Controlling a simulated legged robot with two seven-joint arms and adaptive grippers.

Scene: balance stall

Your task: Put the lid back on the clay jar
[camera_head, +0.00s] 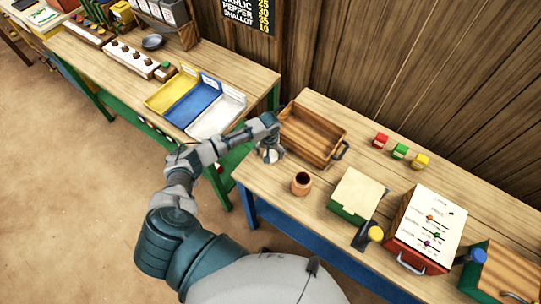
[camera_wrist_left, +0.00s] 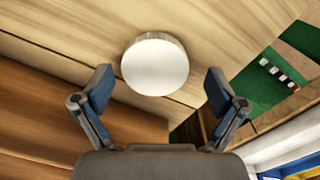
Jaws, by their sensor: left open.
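The clay jar (camera_head: 301,184) is small, brown and upright near the front left of the right-hand table, with its dark mouth uncovered. A round, pale, flat-topped thing (camera_wrist_left: 155,66), which looks like the lid, rests on the wood in the left wrist view. My left gripper (camera_head: 270,150) points down at the table's left end, left of and behind the jar. In the left wrist view my left gripper (camera_wrist_left: 160,92) is open, with one finger to each side of the pale round thing and a gap on both sides. My right gripper is not in view.
A wooden tray (camera_head: 338,135) with a dark handle stands just right of my left gripper. A green box with a pale top (camera_head: 357,193) stands right of the jar. Red, green and yellow blocks (camera_head: 399,151) line the back. A red slider box (camera_head: 425,230) is further right.

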